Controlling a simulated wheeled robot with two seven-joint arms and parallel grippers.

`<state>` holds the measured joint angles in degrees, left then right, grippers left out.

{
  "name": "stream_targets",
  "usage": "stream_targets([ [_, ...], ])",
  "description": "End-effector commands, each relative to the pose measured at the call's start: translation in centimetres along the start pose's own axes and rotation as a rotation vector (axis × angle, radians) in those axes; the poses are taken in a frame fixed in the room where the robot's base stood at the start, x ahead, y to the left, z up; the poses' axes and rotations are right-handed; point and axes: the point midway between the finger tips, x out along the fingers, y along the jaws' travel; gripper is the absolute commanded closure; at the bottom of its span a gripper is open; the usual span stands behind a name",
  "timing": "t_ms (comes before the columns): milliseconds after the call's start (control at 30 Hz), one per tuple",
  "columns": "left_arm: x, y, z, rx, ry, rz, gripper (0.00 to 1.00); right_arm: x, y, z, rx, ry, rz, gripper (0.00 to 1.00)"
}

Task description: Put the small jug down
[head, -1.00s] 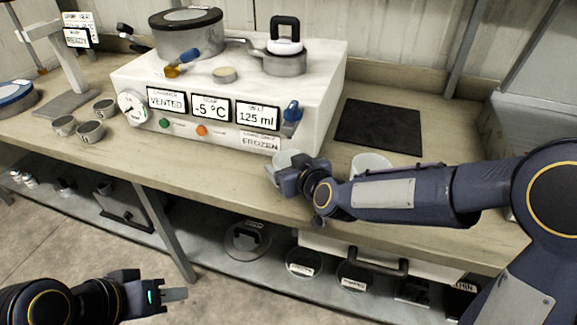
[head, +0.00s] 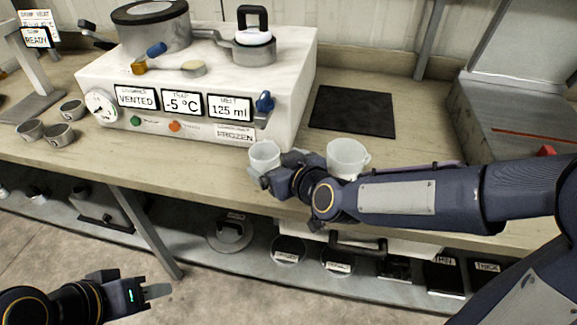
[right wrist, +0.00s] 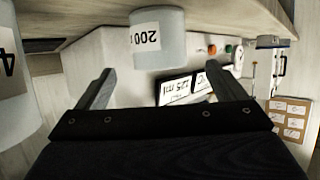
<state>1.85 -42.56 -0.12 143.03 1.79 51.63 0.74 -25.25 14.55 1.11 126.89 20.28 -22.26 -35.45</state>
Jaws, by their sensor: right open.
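The small white jug (head: 264,155) stands upright on the bench in front of the white machine, and its label reads 200 in the right wrist view (right wrist: 158,38). My right gripper (head: 270,176) is close beside it, partly hiding its lower side. In the right wrist view the gripper (right wrist: 160,74) is open, its fingers spread wider than the jug, which shows beyond the gap. A larger white jug (head: 346,157) stands behind my right forearm; it shows at the left edge of the wrist view (right wrist: 12,85). My left gripper (head: 157,291) hangs low at left, empty; its jaw gap is unclear.
The white machine (head: 190,85) carries a pot, a small pan and a display reading 125 ml. A dark mat (head: 352,111) lies behind the larger jug. Several small metal cups (head: 59,136) stand at left. Labelled lids lie on the shelf below. The bench front at left is clear.

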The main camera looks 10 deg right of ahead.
Motion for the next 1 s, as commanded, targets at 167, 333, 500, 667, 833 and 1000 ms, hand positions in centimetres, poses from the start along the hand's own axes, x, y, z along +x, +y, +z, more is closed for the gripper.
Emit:
stream_targets([
  [167, -0.8, 0.4, -0.4, 0.000, 0.000, 0.000, 0.64, -3.5, 0.0, -0.3, -0.001, 0.002, 0.001, 0.09],
  [333, -1.1, 0.5, -0.5, 0.000, 0.000, 0.000, 0.64, -5.1, 0.0, -0.1, 0.001, 0.000, 0.000, 0.09],
  [500, -1.1, 0.5, -0.5, 0.000, 0.000, 0.000, 0.64, -5.4, 0.0, 0.0, 0.000, -0.001, 0.000, 0.09],
  [667, -1.1, 0.5, -0.5, 0.000, 0.000, 0.000, 0.64, -6.5, 0.8, 0.2, 0.041, -0.021, -0.010, 0.09],
  [833, -1.1, 0.5, -0.5, 0.000, 0.000, 0.000, 0.64, -11.2, 3.1, 2.0, 0.189, -0.129, -0.039, 0.09],
  [1000, -1.1, 0.5, -0.5, 0.000, 0.000, 0.000, 0.64, -18.3, 4.9, 6.4, 0.388, -0.318, -0.009, 0.09],
])
